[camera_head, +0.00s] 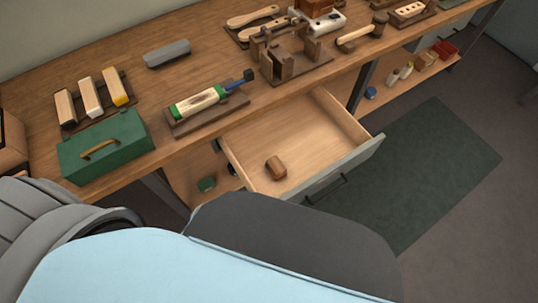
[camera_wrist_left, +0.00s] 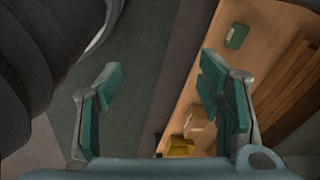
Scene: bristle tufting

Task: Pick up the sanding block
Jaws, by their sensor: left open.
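A small brown wooden block (camera_head: 275,167), which looks like the sanding block, lies on the floor of the open drawer (camera_head: 322,124) in the head view, near its front left. Nothing touches it. I cannot make it out in the left wrist view. My left gripper (camera_wrist_left: 160,72) is open in the left wrist view, its teal-padded fingers wide apart with nothing between them. It points down past the edge of a low wooden shelf (camera_wrist_left: 205,83). The left gripper's fingers do not show in the head view, and my right gripper is in neither view.
On the workbench stand a green toolbox (camera_head: 104,146), a grey block (camera_head: 167,53), a green-and-cream tool (camera_head: 199,101) and a wooden jig (camera_head: 290,58). The drawer front (camera_head: 338,172) juts out over the floor. A small green item (camera_wrist_left: 236,36) and a yellow box (camera_wrist_left: 180,147) sit on the shelf.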

